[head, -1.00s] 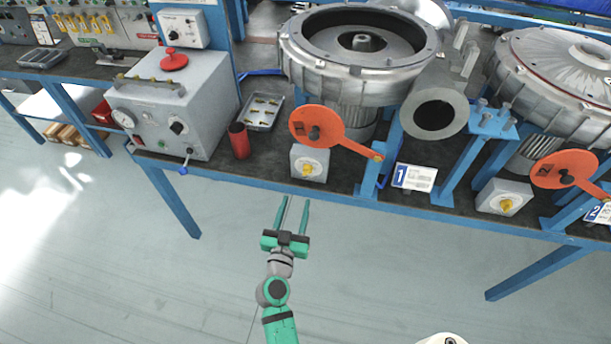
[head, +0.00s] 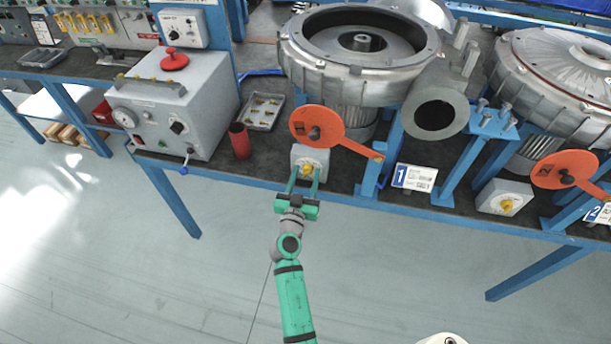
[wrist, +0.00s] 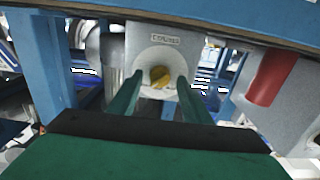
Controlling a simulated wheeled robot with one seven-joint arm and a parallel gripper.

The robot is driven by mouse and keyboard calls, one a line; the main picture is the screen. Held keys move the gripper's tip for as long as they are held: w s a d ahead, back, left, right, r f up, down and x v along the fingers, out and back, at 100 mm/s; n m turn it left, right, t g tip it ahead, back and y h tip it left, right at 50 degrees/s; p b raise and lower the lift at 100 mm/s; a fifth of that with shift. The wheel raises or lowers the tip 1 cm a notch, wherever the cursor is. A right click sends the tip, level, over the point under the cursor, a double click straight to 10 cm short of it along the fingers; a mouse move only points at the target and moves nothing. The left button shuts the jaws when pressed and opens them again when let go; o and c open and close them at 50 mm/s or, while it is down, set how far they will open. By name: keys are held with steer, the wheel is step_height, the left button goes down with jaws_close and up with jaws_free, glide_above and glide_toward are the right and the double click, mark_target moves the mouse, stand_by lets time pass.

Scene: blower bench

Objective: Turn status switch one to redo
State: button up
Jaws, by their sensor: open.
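Status switch one is a grey box with a yellow knob (head: 307,170), on the bench front beside the blue stand with the number 1 card (head: 414,178). In the wrist view the yellow knob (wrist: 160,76) sits on a pale round dial between my fingers, under a small label too blurred to read. My gripper (head: 305,180) is open, its two green fingers pointing at the box, one to each side of the knob. I cannot tell whether the fingertips touch the box. The knob's exact setting is too small to read.
An orange paddle (head: 318,125) hangs just above the switch box. A red cylinder (head: 239,141) and a small metal tray (head: 263,112) stand to the left. A second switch box (head: 503,198) is at the right. The floor before the bench is clear.

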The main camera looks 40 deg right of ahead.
steer(key=c, duration=1)
steer(key=shift+c, duration=0.2)
steer(key=shift+n, duration=0.3)
steer(key=n, duration=0.3)
steer(key=shift+w+n, duration=0.1)
steer(key=shift+n, duration=0.3)
steer(key=n, duration=0.4)
steer(key=shift+a, duration=0.1)
steer(key=n, duration=0.5)
steer(key=shift+f, duration=0.15)
steer(key=shift+n, duration=2.3)
